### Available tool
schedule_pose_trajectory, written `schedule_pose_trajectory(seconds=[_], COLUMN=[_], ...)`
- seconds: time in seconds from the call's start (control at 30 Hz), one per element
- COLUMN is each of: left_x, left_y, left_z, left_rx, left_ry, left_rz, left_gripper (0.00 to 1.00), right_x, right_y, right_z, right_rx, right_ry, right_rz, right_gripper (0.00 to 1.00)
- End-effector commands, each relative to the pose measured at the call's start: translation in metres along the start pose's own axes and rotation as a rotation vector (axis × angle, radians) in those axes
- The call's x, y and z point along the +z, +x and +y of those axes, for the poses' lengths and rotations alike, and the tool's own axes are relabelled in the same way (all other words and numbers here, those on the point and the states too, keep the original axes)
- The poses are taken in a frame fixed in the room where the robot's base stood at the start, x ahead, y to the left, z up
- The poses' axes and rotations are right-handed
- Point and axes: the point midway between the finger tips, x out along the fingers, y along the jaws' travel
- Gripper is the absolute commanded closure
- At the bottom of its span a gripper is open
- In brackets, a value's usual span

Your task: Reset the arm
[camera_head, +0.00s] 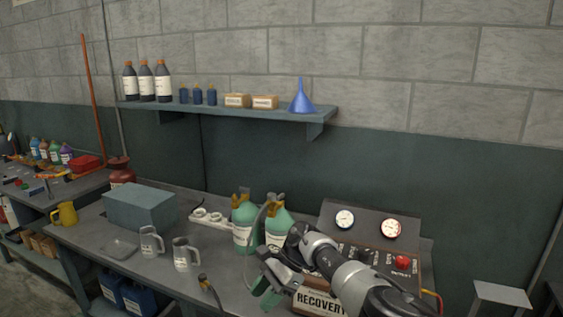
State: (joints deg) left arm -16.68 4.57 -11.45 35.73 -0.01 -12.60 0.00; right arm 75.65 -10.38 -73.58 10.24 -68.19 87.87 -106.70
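My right arm (340,270) comes in from the lower right, across the front of the recovery machine (372,221). My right gripper (263,288) is over the bench in front of two green refrigerant cylinders (242,234) (277,234). A small green part shows at its fingertips; I cannot tell whether it belongs to the gripper or is a separate thing. I cannot tell how far the fingers are apart. My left gripper is not in view. The machine has two round gauges (345,219) (390,228) and a red knob (402,262); my arm hides part of its front.
A grey box (141,207) and two grey jugs (151,242) (185,254) stand on the bench (100,268). A hose end (206,284) lies near its front edge. A wall shelf (230,110) holds bottles, small boxes and a blue funnel (301,97).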

Motion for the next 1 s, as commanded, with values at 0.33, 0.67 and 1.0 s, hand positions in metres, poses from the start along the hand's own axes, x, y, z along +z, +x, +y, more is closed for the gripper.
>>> schedule_pose_trajectory(seconds=[0.33,0.67,1.0], left_x=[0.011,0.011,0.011], left_y=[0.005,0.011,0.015], left_z=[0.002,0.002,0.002], left_rx=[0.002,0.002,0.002], left_ry=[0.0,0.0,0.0], left_rz=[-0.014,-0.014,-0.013], left_gripper=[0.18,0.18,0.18], right_x=[-0.06,-0.21,-0.319], right_y=[0.137,0.249,0.343], right_z=[0.017,0.128,0.344], right_rx=[-0.286,-0.5,0.509], right_ry=[0.831,2.156,-2.194], right_rz=[-0.603,-1.272,1.201], right_gripper=[0.63,0.63,0.63])
